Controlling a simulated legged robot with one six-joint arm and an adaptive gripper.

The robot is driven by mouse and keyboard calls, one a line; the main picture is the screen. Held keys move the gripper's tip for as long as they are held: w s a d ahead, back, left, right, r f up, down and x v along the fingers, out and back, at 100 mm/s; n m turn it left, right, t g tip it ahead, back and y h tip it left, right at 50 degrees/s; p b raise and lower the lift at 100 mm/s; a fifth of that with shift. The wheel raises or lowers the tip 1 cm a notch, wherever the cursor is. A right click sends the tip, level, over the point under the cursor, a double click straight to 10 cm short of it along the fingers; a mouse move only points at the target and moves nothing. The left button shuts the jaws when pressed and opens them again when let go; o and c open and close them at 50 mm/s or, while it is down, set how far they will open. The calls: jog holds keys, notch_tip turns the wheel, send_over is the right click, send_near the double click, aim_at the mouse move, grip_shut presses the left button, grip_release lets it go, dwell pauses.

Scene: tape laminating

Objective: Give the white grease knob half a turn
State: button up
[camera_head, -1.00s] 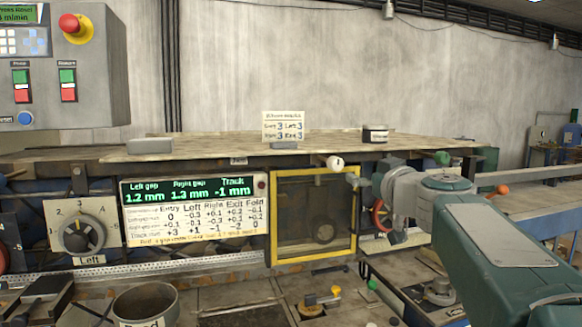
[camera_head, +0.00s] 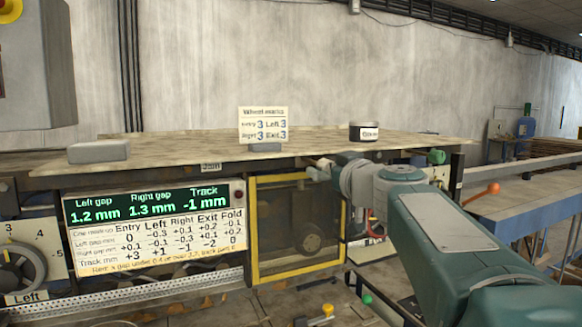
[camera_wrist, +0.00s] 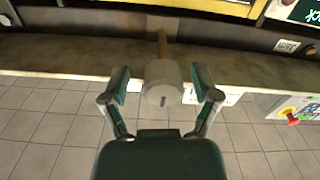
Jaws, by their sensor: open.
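The white grease knob (camera_wrist: 163,88) shows in the wrist view as a short pale cylinder with a small dark mark on its face, on the end of a brown rod (camera_wrist: 162,45). My gripper (camera_wrist: 160,76) is open, with one finger on each side of the knob and a visible gap on both sides. In the head view my gripper (camera_head: 321,170) is at the knob's place, just below the tabletop edge and above the yellow-framed window (camera_head: 253,235). There it hides most or all of the knob.
The tabletop (camera_head: 200,148) overhangs close above my gripper. A display panel (camera_head: 155,230) is left of the window, and a numbered dial (camera_head: 22,265) is further left. A green ball knob (camera_head: 436,156) and an orange ball knob (camera_head: 493,188) are to the right.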

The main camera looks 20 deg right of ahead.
jog(key=shift+s+a, duration=0.1)
jog(key=shift+a, duration=0.1)
jog(key=c, duration=0.4)
grip_shut()
jog(key=shift+m, duration=0.3)
